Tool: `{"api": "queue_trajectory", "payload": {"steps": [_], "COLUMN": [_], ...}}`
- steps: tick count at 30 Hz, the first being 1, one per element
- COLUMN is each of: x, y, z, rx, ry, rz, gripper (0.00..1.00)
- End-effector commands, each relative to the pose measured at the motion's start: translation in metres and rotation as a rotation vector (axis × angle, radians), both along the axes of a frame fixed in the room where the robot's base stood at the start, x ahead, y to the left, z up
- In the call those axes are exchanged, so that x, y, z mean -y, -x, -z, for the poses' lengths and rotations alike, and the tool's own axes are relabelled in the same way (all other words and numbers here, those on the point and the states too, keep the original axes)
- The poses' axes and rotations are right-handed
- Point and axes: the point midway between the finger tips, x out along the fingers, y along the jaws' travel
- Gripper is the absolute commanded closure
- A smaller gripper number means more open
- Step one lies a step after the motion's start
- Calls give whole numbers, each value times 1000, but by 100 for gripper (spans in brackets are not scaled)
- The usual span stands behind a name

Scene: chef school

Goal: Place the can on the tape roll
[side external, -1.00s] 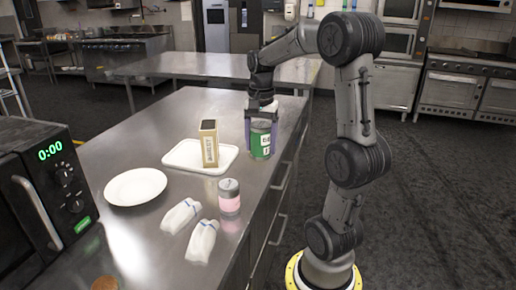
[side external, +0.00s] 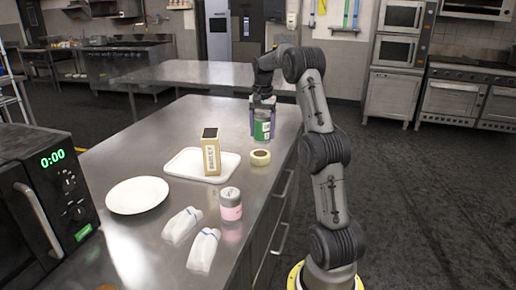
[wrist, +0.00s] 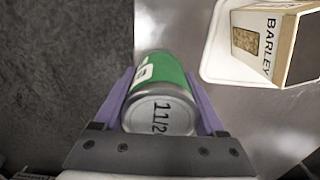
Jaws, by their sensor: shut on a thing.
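A green-labelled can (side external: 262,131) with a silver end is between the two purple fingers of my gripper (side external: 263,104), which is shut on it. In the wrist view the can (wrist: 163,95) shows its metal end marked "11/2", with one finger on each side. The can looks upright in the side view; whether its bottom touches the counter I cannot tell. The tape roll (side external: 261,157), a low cream ring with a dark centre, lies flat on the counter, nearer the side camera than the can and apart from it. The tape roll is not visible in the wrist view.
A white tray (side external: 184,170) bearing a barley box (side external: 211,153) is left of the tape roll. A pink-labelled can (side external: 231,204), two white cloth-like bundles (side external: 203,247), a plate (side external: 137,195) and a microwave (side external: 35,195) are nearer the camera. The counter's right edge is close to the tape roll.

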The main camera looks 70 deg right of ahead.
Motion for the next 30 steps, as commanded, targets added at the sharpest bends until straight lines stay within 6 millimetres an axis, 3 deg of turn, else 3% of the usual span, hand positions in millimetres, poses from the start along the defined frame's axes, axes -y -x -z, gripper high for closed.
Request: {"api": "queue_trajectory", "payload": {"steps": [6,10,17,24,30], "x": [28,37,45,45,45], "y": [-19,-26,-31,-31,-31], "z": [37,49,61,90,91], "rx": [0,2,2,1,2], "ry": [0,3,3,1,4], "rz": [0,0,0,0,0], "gripper": [100,100,100,100,100]}}
